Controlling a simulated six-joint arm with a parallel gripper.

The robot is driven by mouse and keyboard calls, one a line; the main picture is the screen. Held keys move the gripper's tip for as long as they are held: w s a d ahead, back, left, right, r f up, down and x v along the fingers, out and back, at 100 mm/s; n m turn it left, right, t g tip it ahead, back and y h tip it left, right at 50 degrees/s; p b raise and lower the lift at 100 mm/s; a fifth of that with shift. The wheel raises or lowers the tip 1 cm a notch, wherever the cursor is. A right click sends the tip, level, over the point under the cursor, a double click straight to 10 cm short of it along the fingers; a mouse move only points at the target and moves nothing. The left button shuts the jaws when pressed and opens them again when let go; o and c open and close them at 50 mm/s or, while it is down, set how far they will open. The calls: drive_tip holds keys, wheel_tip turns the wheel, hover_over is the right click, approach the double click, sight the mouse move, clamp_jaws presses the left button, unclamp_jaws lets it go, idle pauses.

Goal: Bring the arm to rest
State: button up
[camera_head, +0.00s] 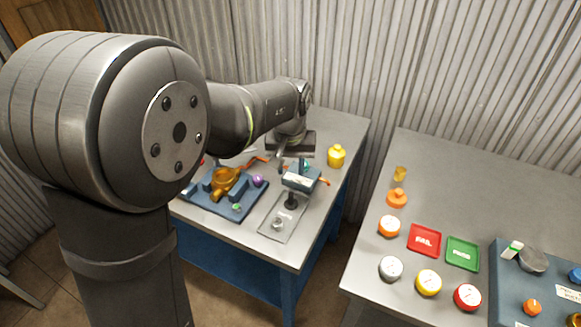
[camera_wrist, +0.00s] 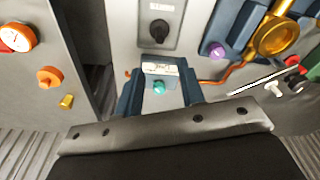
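My gripper (camera_wrist: 163,88) points down over the left table, with its two dark blue fingers spread apart. A small blue box (camera_wrist: 160,70) with a white label and a teal knob (camera_wrist: 159,87) shows between the fingers. No clear gap shows at its sides, and I cannot tell whether the fingers touch it. In the wrist view the black knob (camera_wrist: 159,31) on that plate shows beyond the box. My arm reaches out over the table.
A blue tray with a brass fitting (camera_head: 226,181) and a purple knob (camera_head: 257,181) lies left of the plate. A yellow bottle (camera_head: 336,156) stands behind on the right. The right table holds gauges (camera_head: 389,226), red (camera_head: 425,240) and green (camera_head: 462,253) trays, and a panel. A corrugated wall is close behind.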

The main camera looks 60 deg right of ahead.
sight(291, 194)
drive_tip(key=f, duration=0.4)
drive_tip(key=d+f, duration=0.1)
drive_tip(key=f, duration=0.7)
drive_tip(key=shift+w+d+f, duration=0.15)
drive_tip(key=shift+w+f, duration=0.15)
wheel_tip(291, 194, up, 4)
drive_tip(key=shift+d+f, duration=0.1)
drive_tip(key=shift+r, duration=0.4)
